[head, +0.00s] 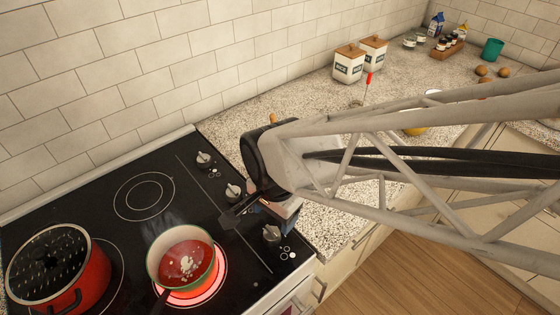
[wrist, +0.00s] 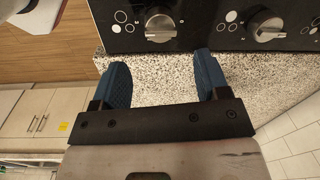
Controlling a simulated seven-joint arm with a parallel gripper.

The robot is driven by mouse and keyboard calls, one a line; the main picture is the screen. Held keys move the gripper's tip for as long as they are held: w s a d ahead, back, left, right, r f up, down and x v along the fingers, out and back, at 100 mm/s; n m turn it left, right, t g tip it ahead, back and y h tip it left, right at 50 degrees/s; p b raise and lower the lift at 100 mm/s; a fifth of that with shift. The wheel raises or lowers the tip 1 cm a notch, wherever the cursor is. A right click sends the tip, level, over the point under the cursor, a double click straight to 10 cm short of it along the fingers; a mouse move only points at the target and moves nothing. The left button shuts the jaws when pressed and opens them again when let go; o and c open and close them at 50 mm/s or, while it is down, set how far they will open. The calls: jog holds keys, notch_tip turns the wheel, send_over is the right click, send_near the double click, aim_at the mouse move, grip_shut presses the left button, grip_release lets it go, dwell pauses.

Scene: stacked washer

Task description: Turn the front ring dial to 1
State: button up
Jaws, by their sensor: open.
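The front ring dial (head: 271,232) is a silver knob on the black cooktop's right strip, nearest the front edge. It appears to be the left knob (wrist: 160,27) in the wrist view, with its raised grip roughly sideways; I cannot read a number. The front ring (head: 205,292) glows red under a green-rimmed pan of red sauce (head: 187,257). My gripper (wrist: 160,72) has blue fingers spread apart with nothing between them. It is over the speckled counter edge beside the knobs, apart from the dial. In the head view its fingers are partly hidden by the arm.
Other knobs (head: 233,190) (head: 203,158) sit in line behind the front dial; the middle one also shows in the wrist view (wrist: 268,27). A red pot (head: 88,285) stands at the left. Canisters (head: 348,65) stand along the wall. A red-handled utensil (head: 368,80) stands upright.

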aim_at(273, 230)
jog(key=shift+f, duration=0.15)
jog(key=shift+w+a+f, duration=0.1)
jog(key=shift+f, duration=1.8)
jog(key=shift+w+a+f, duration=0.1)
jog(key=shift+f, duration=1.75)
jog(key=shift+c, duration=0.5)
jog(key=c, duration=0.8)
